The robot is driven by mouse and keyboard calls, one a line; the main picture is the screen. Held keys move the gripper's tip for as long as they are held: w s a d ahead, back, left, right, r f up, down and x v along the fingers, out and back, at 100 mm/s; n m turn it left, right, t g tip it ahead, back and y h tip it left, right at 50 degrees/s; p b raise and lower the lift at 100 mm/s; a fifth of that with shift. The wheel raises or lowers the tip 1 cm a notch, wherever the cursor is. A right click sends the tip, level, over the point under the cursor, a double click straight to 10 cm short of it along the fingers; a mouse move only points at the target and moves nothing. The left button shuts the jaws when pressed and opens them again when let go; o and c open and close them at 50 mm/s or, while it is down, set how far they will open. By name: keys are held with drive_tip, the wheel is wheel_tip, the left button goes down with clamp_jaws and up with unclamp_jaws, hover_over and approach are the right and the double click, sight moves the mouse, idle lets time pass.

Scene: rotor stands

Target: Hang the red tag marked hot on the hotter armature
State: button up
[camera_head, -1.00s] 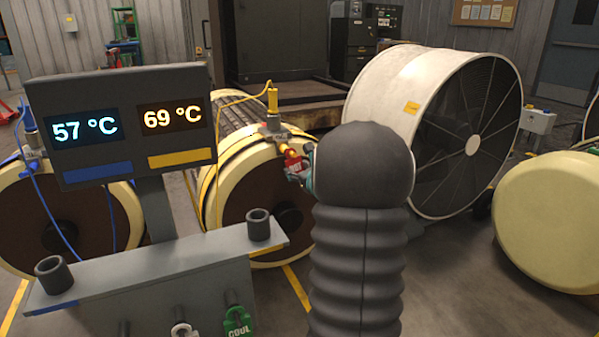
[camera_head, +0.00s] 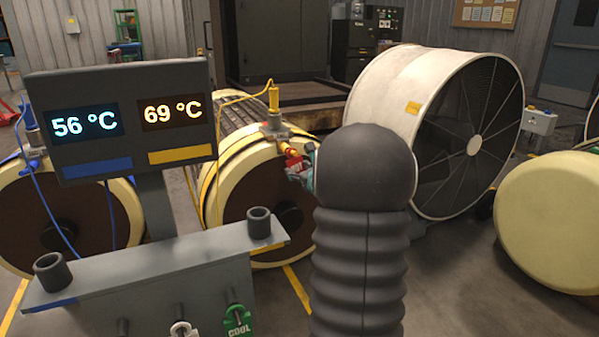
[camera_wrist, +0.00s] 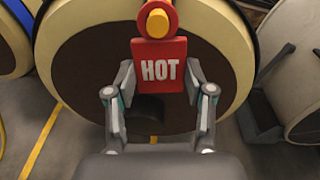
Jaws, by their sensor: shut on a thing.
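The red tag marked HOT (camera_wrist: 160,70) is upright between the fingertips of my gripper (camera_wrist: 160,76), which is shut on its sides. A yellow-orange round end (camera_wrist: 158,21) shows within the tag's red top loop; I cannot tell whether it passes through. The tag (camera_head: 294,164) also shows in the head view, at the front of the armature with the yellow sensor (camera_head: 273,99). That armature (camera_head: 235,205) is the middle one. The display (camera_head: 122,122) reads 56 °C above blue and 69 °C above yellow. The blue-marked armature (camera_head: 20,220) stands at left.
A grey stand (camera_head: 160,263) with two dark posts is in front, with a green COOL tag (camera_head: 237,320) on its face. A big white fan (camera_head: 440,130) stands right of the middle armature. A cream drum (camera_head: 550,220) is at far right.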

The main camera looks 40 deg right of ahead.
drive_tip(key=o, duration=1.3)
drive_tip(key=shift+c, duration=0.2)
drive_tip(key=shift+s, duration=0.15)
drive_tip(key=b+v, duration=0.1)
drive_tip(key=v, duration=0.7)
drive_tip(key=shift+s+b, duration=0.3)
drive_tip(key=shift+s, duration=0.05)
drive_tip(key=shift+a+r, duration=0.1)
idle(0.6)
